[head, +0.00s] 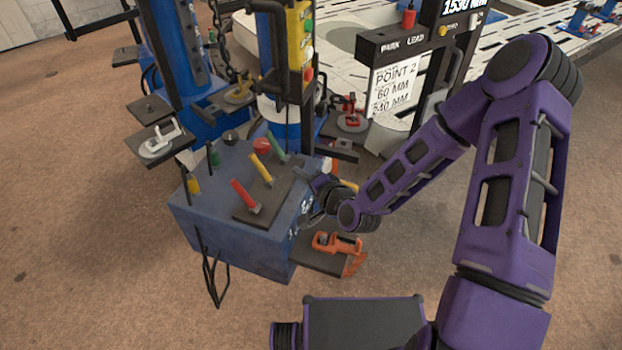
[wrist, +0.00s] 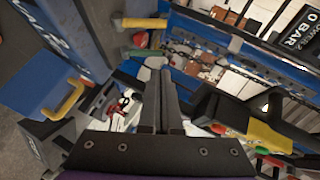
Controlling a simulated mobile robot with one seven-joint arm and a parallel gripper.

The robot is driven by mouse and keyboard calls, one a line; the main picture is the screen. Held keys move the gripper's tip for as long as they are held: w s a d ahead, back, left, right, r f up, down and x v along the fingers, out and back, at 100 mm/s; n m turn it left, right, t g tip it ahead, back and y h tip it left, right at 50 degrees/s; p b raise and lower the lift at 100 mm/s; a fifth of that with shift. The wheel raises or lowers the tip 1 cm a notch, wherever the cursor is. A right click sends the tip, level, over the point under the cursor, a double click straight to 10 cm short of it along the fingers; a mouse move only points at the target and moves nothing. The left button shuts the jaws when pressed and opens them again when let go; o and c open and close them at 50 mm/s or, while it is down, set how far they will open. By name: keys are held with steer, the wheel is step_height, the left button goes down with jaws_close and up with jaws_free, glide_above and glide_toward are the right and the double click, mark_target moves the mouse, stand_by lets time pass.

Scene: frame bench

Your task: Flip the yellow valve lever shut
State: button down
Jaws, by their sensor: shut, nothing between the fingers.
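A yellow lever (head: 260,167) stands tilted on the dark plate on top of a blue box (head: 190,215), between a red lever (head: 245,196) and a green lever (head: 276,146). A yellow lever also shows at the top of the wrist view (wrist: 145,23), with a green one (wrist: 141,53) below it. My gripper (head: 318,192) is beside the box's right side, partly hidden by its own wrist. In the wrist view my gripper's fingers (wrist: 162,82) are together, empty, and apart from the levers.
A red button (head: 262,145) sits near the levers. An orange clamp (head: 336,243) rests on a low shelf right of the box. A yellow handle (wrist: 66,100) is at left in the wrist view. Blue columns (head: 167,55) and a black sign frame (head: 408,42) stand behind.

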steer(key=v, duration=0.5)
steer(key=shift+r, duration=0.2)
